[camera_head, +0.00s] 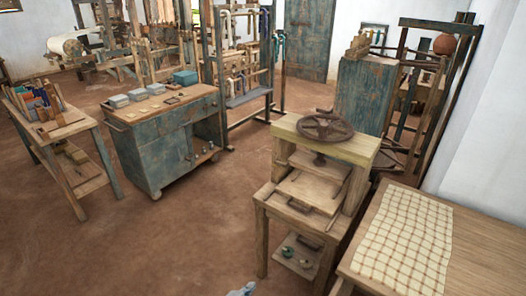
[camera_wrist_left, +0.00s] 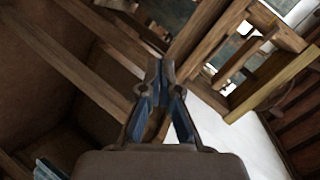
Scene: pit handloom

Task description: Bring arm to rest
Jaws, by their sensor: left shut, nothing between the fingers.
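My left gripper (camera_head: 243,290) shows only as a small grey-blue tip at the bottom edge of the head view, over the bare floor. In the left wrist view my left gripper (camera_wrist_left: 158,82) is shut, its dark fingers meeting with nothing between them. Wooden beams and posts (camera_wrist_left: 70,60) fill the space beyond it there, and how far off they are is hard to tell. My right gripper is in neither view.
A wooden press (camera_head: 325,160) with a handwheel stands on a small table right of the gripper tip. A table (camera_head: 490,250) with checked cloth (camera_head: 405,237) is at right. A blue cabinet (camera_head: 165,150) and a bench (camera_head: 60,130) stand left. The floor (camera_head: 150,240) between is clear.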

